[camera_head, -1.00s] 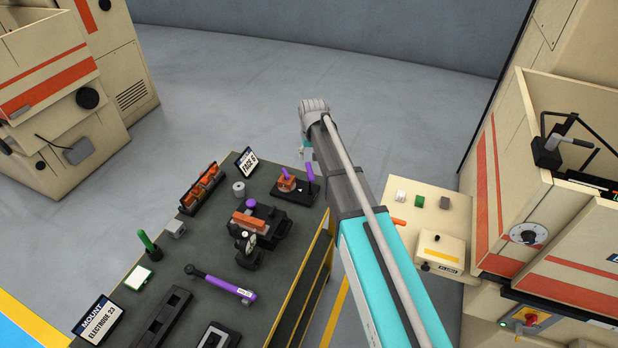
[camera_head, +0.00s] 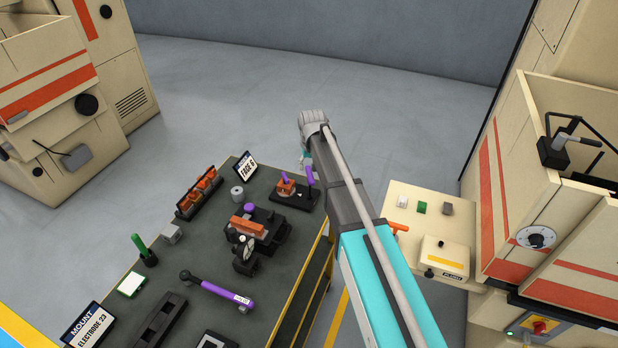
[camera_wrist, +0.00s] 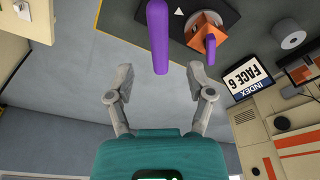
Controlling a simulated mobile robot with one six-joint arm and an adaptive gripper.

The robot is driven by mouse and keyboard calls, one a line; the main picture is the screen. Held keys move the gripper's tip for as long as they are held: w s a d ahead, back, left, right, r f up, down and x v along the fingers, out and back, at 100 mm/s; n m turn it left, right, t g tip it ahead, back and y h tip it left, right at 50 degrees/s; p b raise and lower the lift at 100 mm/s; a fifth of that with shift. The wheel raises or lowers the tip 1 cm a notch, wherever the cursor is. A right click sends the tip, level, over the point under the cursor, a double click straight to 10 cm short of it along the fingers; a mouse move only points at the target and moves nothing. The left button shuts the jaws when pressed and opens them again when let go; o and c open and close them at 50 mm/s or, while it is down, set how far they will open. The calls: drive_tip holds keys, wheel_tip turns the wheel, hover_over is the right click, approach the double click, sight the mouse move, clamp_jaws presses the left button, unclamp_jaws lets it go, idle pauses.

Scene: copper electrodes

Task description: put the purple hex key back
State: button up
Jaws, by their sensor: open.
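Two purple pieces stand at the black stand (camera_head: 300,198) at the table's far right corner. One is an upright purple rod (camera_head: 309,176), large in the wrist view (camera_wrist: 158,38). The other, smaller purple piece (camera_head: 284,177) is at the orange copper electrode (camera_head: 288,188), and shows in the wrist view (camera_wrist: 210,48). I cannot tell for sure which is the hex key. My gripper (camera_wrist: 160,84) is open and empty, with the upright rod's end just ahead, between the line of its fingers. In the head view the gripper is mostly hidden behind my arm.
The dark table (camera_head: 205,255) also holds a purple-handled wrench (camera_head: 228,294), a vise-like fixture with an electrode (camera_head: 248,227), an electrode rack (camera_head: 199,193) and a FACE 6 sign (camera_head: 245,168). A cream side shelf (camera_head: 400,196) and machine stand to the right.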

sight(310, 172)
drive_tip(key=shift+f, duration=0.1)
drive_tip(key=shift+w+f+b, duration=0.25)
drive_tip(key=shift+f+b, duration=1)
drive_tip(key=shift+b, duration=0.05)
drive_tip(key=shift+w+f+b, duration=0.2)
drive_tip(key=shift+f+b, duration=1.05)
drive_tip(key=shift+f, duration=0.2)
clamp_jaws()
